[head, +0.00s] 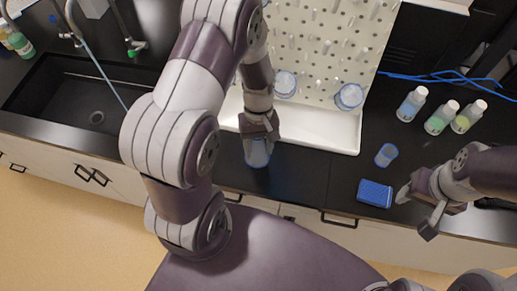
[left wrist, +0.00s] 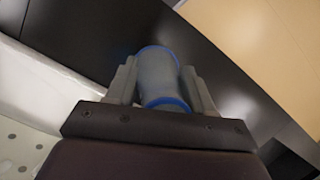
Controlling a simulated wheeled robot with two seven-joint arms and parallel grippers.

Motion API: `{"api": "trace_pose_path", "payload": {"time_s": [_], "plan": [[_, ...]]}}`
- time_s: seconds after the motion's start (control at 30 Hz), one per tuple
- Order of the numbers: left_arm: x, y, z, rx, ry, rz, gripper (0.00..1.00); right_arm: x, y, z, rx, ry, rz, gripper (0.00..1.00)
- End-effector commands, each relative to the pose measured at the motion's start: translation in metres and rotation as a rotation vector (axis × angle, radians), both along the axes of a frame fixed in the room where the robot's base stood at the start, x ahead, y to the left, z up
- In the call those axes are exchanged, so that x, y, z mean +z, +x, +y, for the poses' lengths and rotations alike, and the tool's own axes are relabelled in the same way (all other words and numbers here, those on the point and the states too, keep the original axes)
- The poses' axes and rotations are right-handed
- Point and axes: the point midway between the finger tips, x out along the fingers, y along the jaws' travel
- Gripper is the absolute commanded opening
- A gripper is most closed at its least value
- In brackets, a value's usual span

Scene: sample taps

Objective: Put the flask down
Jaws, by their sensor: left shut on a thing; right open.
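The flask (head: 257,154) is a bluish translucent vessel below my left gripper (head: 258,138) in the head view, over the black counter in front of the white drying tray. In the left wrist view the flask (left wrist: 160,75) is grey with blue rims and sits between the two fingers of the left gripper (left wrist: 162,85), which is shut on it. I cannot tell whether its base touches the counter. My right gripper (head: 418,212) is open and empty at the right, beside a blue sponge-like block (head: 375,193).
A pegboard (head: 320,45) stands behind the white tray (head: 310,130), with two clear vessels (head: 286,84) (head: 349,96) on it. A small blue-rimmed vessel (head: 386,155) and several capped bottles (head: 441,117) are at the right. A sink (head: 80,95) is at the left.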

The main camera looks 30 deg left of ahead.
Motion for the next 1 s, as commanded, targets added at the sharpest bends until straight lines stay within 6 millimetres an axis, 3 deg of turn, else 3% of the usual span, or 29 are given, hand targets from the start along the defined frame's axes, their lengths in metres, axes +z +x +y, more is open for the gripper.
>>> {"api": "trace_pose_path", "payload": {"time_s": [0.27, 0.57, 0.6, 0.67, 1.0], "plan": [[-0.039, 0.001, 0.002, -0.001, 0.000, 0.003, 0.00, 0.012, 0.000, 0.000, 0.000, 0.000, 0.000, 0.53], [-0.044, 0.002, 0.002, -0.001, 0.000, -0.001, 0.00, 0.010, 0.000, 0.000, 0.000, 0.000, 0.000, 0.53], [-0.044, 0.002, 0.002, -0.001, 0.000, -0.001, 0.59, 0.010, 0.000, 0.000, 0.000, 0.000, 0.000, 0.53], [-0.043, 0.002, 0.002, -0.001, 0.000, -0.001, 0.78, 0.010, 0.000, 0.000, 0.000, 0.000, 0.000, 0.53], [-0.039, 0.003, 0.002, -0.001, 0.000, -0.002, 0.78, 0.010, 0.000, 0.000, 0.000, 0.000, 0.000, 0.53]]}}
